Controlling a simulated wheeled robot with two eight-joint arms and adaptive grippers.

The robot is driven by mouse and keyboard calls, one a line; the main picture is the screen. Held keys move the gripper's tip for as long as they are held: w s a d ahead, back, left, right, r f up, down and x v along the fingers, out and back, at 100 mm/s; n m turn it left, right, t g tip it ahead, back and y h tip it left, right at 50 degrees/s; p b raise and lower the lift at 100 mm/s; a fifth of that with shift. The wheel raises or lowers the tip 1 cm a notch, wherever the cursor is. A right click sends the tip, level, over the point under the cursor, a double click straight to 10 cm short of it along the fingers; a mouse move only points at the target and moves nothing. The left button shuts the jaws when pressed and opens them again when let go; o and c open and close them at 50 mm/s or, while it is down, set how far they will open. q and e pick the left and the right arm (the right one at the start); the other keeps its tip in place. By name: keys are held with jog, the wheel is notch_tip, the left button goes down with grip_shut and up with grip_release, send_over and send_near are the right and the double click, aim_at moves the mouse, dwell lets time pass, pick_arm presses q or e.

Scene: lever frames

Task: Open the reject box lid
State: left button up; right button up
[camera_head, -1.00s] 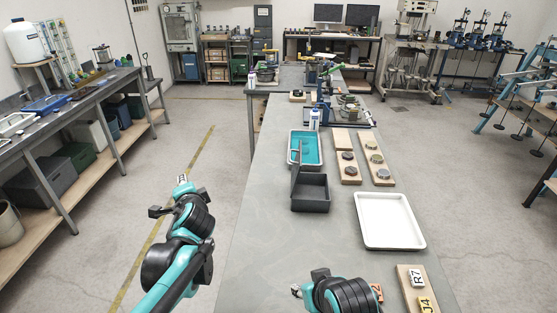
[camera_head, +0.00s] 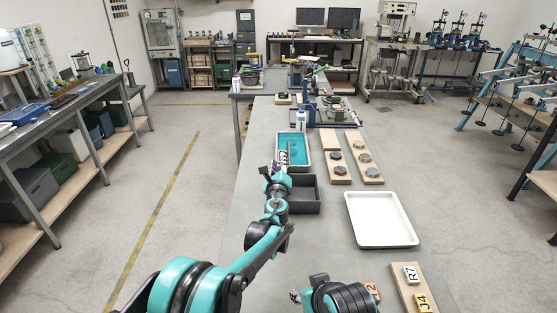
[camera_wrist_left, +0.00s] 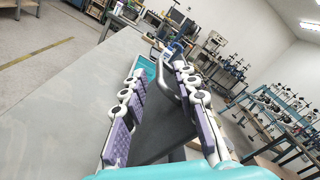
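The reject box (camera_head: 307,197) is a dark grey open-topped box on the long grey table. Its dark lid (camera_head: 288,156) stands steeply raised at the box's left side, seen almost edge-on in the head view. My left gripper (camera_head: 277,178) is at the left side of the box, close to the lid. In the left wrist view the dark lid panel (camera_wrist_left: 163,128) fills the gap between the purple finger pads, with a grey bar handle (camera_wrist_left: 165,78) near its far end. The fingers are apart; contact is unclear. My right gripper (camera_head: 296,295) is low at the front, mostly hidden by its own arm.
A teal-lined tray (camera_head: 304,163) lies just behind the box. An empty white tray (camera_head: 381,219) is at the right. A board with R7 and J4 tags (camera_head: 406,286) is at the front right.

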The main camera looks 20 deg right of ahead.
pick_arm(q)
jog(key=shift+b+x, duration=0.3)
jog(key=shift+x, duration=1.45)
grip_shut()
jog(key=shift+n, duration=0.5)
jog(key=a, duration=0.2)
jog(key=a+f, duration=0.1)
jog(key=a, duration=0.1)
jog(key=shift+w, duration=0.4)
jog(key=shift+d, duration=0.1)
